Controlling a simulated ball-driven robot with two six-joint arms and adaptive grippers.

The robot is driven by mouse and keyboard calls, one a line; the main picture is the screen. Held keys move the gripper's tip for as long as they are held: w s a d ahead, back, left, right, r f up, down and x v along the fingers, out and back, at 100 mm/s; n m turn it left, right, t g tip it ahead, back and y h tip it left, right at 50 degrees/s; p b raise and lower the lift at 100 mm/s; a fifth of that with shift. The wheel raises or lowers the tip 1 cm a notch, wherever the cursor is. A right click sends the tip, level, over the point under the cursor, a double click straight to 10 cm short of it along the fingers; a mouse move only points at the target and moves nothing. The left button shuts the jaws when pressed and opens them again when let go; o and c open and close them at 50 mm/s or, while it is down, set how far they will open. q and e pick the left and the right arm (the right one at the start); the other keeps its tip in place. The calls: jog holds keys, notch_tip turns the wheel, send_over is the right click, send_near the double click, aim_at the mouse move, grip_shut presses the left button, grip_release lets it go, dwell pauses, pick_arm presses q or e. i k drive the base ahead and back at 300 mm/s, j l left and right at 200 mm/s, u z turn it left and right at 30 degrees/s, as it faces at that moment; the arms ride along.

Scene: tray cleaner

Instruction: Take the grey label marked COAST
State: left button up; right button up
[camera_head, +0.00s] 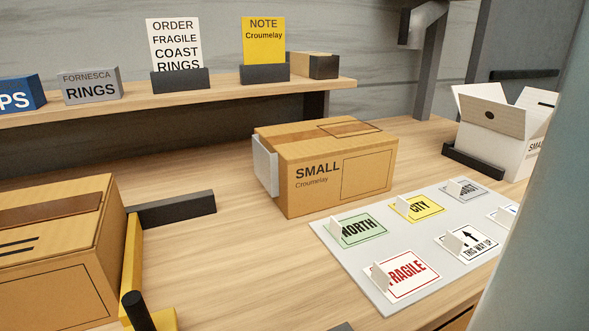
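The grey label marked COAST (467,190) lies at the back of the light grey label sheet (345,256), right of the yellow CITY label (418,208). A pale upright tab stands on its left part and hides some of the lettering. The green NORTH label (362,227), the red-lettered FRAGILE label (412,273) and the white THIS WAY UP label (472,243) lie on the same sheet. Another white label at the right is partly hidden. Neither of my grippers can be made out in this view.
A closed SMALL Croumelay box (334,170) stands behind the sheet. An open white box (496,138) stands at the back right. A large brown box (55,250) is at the left. A smooth blue-grey surface covers the right edge. The order card (175,45) stands on the shelf.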

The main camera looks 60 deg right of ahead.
aim_at(465, 191)
jog(key=z, duration=0.45)
jog(key=k+z, duration=0.1)
jog(key=z, duration=0.3)
jog(key=k+z, duration=0.1)
jog(key=z, duration=0.8)
jog(key=k+z, duration=0.1)
jog(key=z, duration=0.3)
jog(key=l+z, duration=0.1)
jog(key=z, duration=0.35)
jog(key=i+l+u, duration=0.1)
jog(key=u, duration=0.35)
jog(key=i+l+u, duration=0.25)
jog(key=u, duration=0.2)
jog(key=i+l+u, duration=0.15)
jog(key=u, duration=0.3)
jog(key=l, duration=0.1)
